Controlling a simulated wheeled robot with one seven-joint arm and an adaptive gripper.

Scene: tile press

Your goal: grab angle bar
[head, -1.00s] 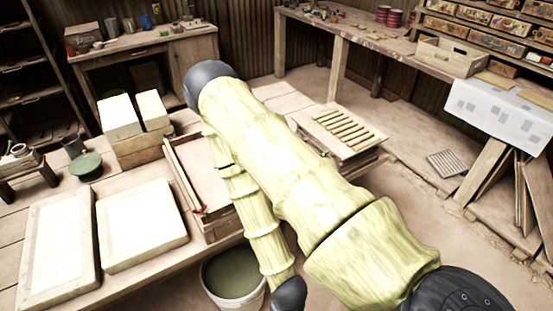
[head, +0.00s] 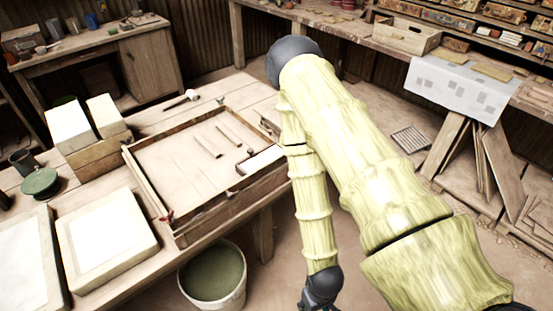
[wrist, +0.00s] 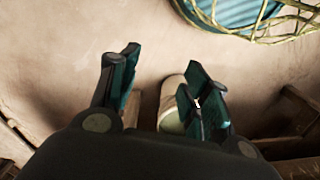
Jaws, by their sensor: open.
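I cannot make out an angle bar for certain in either view. A wooden framed tray (head: 165,205) on the workbench holds thin sticks (head: 228,134) and a pale block (head: 262,159); none is clearly an angle bar. My gripper (wrist: 160,82) is open in the wrist view, its dark teal-padded fingers apart over the brown floor. A pale rounded thing (wrist: 171,110) shows beyond and between the fingers, not gripped. In the head view my arm folds down right of the bench and hides part of the tray's right side; the fingers cannot be made out there.
A bucket (head: 213,275) of greenish liquid stands on the floor by the bench. White slabs (head: 108,240) lie on the bench's left. Floor at right is partly clear, with a grate (head: 411,139).

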